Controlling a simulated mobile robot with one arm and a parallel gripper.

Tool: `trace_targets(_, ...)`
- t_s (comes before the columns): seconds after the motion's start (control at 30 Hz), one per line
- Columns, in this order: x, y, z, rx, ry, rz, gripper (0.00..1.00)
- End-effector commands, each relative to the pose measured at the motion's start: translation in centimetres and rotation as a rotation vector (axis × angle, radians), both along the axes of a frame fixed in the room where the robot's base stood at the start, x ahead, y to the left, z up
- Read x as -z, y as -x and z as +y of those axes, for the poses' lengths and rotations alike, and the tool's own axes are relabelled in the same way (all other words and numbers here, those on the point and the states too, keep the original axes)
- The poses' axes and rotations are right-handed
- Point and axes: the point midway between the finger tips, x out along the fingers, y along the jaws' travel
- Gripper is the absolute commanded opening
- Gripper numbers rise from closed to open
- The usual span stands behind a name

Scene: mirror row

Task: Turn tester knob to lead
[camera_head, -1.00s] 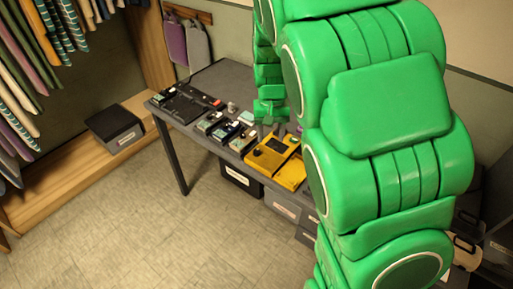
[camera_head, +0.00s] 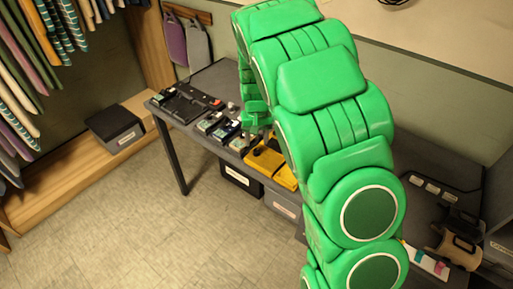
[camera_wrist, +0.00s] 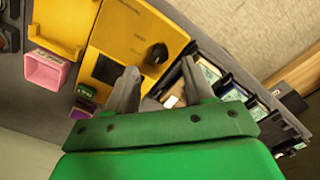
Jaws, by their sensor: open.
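The yellow tester (camera_head: 264,161) lies on the grey table, partly hidden behind my green arm in the head view. In the wrist view the tester (camera_wrist: 128,36) fills the upper left, with a dark screen and a round black knob (camera_wrist: 157,53). My gripper (camera_wrist: 160,82) is open and empty, with its two grey fingers apart. The knob is beyond the fingertips and between their lines, apart from both fingers as far as I can see. The marks around the knob are too small to read.
A yellow tray (camera_wrist: 58,25) adjoins the tester, with a pink box (camera_wrist: 45,68) beside it. Several small dark devices (camera_head: 222,130) stand on the table (camera_head: 215,83) to the tester's left. The floor in front is clear.

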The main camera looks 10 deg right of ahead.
Motion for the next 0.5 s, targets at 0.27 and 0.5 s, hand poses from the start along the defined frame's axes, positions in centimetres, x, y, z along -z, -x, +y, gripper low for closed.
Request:
trace_targets(0.27, 3.8, 0.0, 0.0, 0.0, 0.001, 0.001, 0.52)
trace_targets(0.5, 5.0, -0.1, 0.0, -0.001, 0.0, -0.002, 0.52)
